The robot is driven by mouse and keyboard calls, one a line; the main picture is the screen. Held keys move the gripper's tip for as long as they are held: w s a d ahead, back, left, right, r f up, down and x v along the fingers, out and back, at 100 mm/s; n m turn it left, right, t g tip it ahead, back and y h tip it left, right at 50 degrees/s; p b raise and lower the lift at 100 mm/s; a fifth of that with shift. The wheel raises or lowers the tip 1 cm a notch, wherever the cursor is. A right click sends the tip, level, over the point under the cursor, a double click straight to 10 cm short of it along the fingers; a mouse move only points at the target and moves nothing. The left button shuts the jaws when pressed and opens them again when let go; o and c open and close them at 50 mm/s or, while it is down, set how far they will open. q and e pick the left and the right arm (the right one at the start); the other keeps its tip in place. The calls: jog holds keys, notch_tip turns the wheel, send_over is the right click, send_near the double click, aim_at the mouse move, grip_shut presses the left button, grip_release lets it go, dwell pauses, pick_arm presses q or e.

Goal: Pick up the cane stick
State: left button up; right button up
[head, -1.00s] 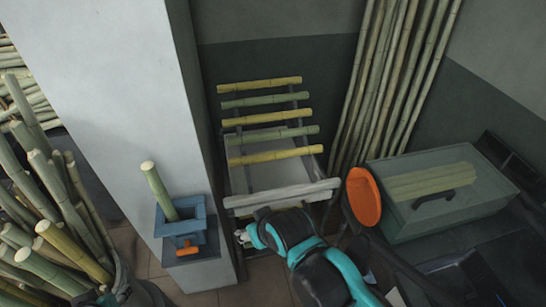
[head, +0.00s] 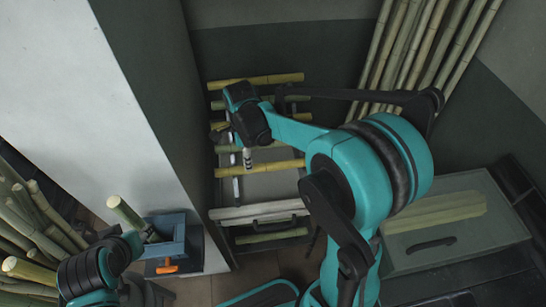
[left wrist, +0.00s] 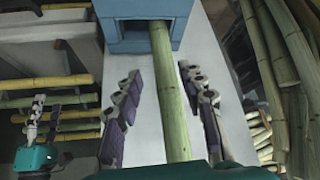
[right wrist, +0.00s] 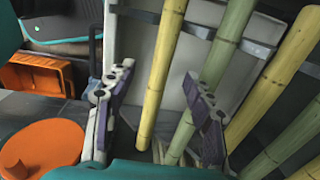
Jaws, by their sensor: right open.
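A green cane stick (head: 125,212) stands tilted in the blue press (head: 180,245) at the lower left. In the left wrist view, the stick (left wrist: 172,95) runs between the fingers of my left gripper (left wrist: 160,82), with gaps on both sides. Several yellow and green cane sticks lie across a rack (head: 235,214); the top one is yellow (head: 256,80). My right gripper (head: 247,158) is open over the rack. In the right wrist view, a yellow stick (right wrist: 160,75) passes between the fingers of my right gripper (right wrist: 157,80); I cannot tell how far below them it lies.
A pale pillar (head: 145,120) stands between the rack and a bundle of canes (head: 35,215) at the left. Tall canes (head: 420,50) lean in the back corner. A lidded box (head: 455,245) stands at the right. An orange round part (right wrist: 45,145) shows in the right wrist view.

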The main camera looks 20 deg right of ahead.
aim_at(268, 167)
notch_tip(268, 167, down, 2)
jog(key=shift+a+f+b, duration=0.1)
jog(key=shift+a+b, duration=0.05)
jog(key=shift+b, duration=0.25)
pick_arm(q)
notch_tip(268, 167, down, 4)
jog(key=b, duration=0.2)
jog(key=shift+a+b, duration=0.1)
jog(key=shift+b, duration=0.3)
pick_arm(e)
jog(key=f, duration=0.1)
jog(key=w+f, duration=0.1)
jog(key=f, duration=0.3)
jog(key=shift+w+a+f, duration=0.15)
jog(key=shift+a, duration=0.1)
pick_arm(q)
jog(key=shift+r, duration=0.15)
jog(key=shift+s, duration=0.1)
pick_arm(e)
jog(key=shift+c, duration=0.3)
grip_shut()
